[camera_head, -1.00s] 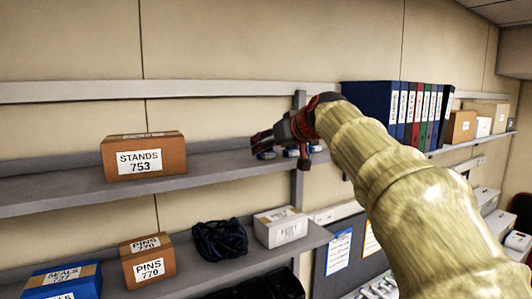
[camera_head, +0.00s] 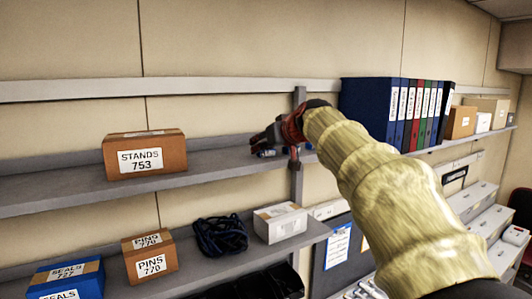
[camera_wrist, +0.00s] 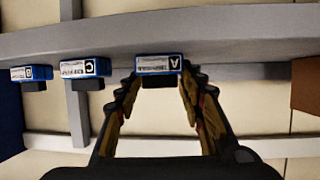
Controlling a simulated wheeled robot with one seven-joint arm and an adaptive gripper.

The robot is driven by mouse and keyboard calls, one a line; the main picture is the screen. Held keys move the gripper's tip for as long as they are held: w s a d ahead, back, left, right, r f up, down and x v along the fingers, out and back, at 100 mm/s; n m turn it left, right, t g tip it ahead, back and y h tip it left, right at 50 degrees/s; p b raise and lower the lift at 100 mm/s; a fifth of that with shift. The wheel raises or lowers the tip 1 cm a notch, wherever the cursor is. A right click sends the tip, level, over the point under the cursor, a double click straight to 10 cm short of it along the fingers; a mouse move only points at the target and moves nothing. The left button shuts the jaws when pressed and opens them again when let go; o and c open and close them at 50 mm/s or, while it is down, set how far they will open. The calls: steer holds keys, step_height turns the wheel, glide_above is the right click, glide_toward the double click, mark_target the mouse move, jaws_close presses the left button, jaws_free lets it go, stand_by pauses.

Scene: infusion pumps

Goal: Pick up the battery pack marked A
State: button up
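The battery pack marked A (camera_wrist: 158,64) is a small blue block with a pale label and a dark part below it. In the wrist view it sits at the shelf edge, between my fingertips. My gripper (camera_wrist: 160,72) is open, with one finger close on each side of the pack; I cannot tell whether they touch it. The wrist picture appears inverted. In the head view my gripper (camera_head: 268,146) is at the upper shelf and mostly hides the packs.
Similar packs marked C (camera_wrist: 85,68) and B (camera_wrist: 30,73) stand left of A in the wrist view. On the upper shelf (camera_head: 70,188) are a STANDS box (camera_head: 145,155) and several binders (camera_head: 372,105). A brown box (camera_wrist: 306,84) shows at the wrist view's right edge.

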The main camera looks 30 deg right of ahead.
steer(key=c, duration=0.6)
steer(key=shift+r, duration=0.15)
steer(key=shift+c, duration=0.3)
